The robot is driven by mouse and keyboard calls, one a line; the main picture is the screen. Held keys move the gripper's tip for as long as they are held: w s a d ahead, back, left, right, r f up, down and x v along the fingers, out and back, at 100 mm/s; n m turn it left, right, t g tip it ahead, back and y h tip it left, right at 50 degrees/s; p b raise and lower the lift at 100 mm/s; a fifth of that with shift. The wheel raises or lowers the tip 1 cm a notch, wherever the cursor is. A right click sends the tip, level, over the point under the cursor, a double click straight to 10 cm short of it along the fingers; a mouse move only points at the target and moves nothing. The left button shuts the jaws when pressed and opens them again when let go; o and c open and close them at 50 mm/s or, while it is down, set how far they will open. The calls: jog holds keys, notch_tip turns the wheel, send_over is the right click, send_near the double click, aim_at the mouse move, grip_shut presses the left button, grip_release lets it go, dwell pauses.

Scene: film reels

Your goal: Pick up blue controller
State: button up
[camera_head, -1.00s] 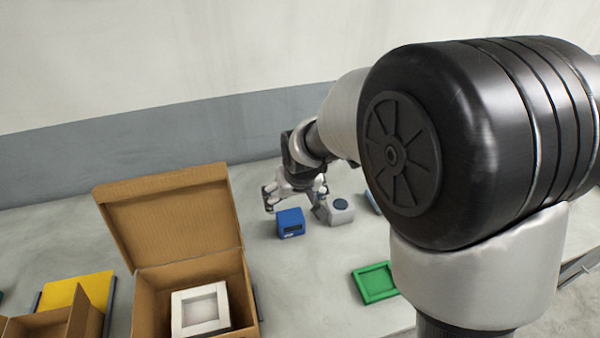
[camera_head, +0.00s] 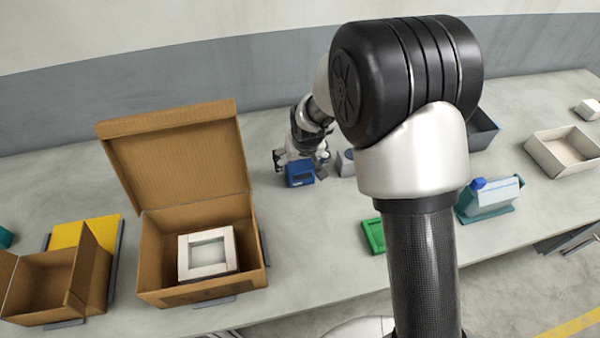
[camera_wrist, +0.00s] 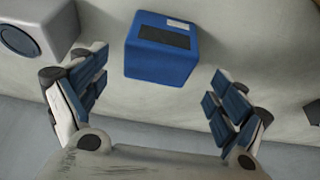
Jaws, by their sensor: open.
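The blue controller (camera_head: 300,174) is a small blue box on the table, right of the open cardboard box. In the wrist view the blue controller (camera_wrist: 160,50) shows a dark panel and a small pale label on its face. My gripper (camera_head: 301,163) is just behind the controller in the head view. In the wrist view my gripper (camera_wrist: 157,100) is open, its fingers spread left and right with the controller between and beyond them. Nothing is held. My arm hides part of the table to the right.
A grey box with a round dial (camera_wrist: 35,30) stands close beside the controller; it shows partly behind my arm in the head view (camera_head: 346,163). A cardboard box (camera_head: 200,295) holds a white square frame (camera_head: 207,254). A green tray (camera_head: 373,235) and teal carton (camera_head: 490,197) lie to the right.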

aim_at(300, 164)
jog(key=b+x, duration=0.1)
jog(key=x, duration=0.2)
jog(key=shift+w+f, duration=0.2)
jog(key=shift+f, duration=0.05)
jog(key=shift+r, duration=0.15)
jog(key=shift+d, duration=0.1)
jog(key=shift+c, duration=0.6)
jog(key=c, duration=1.3)
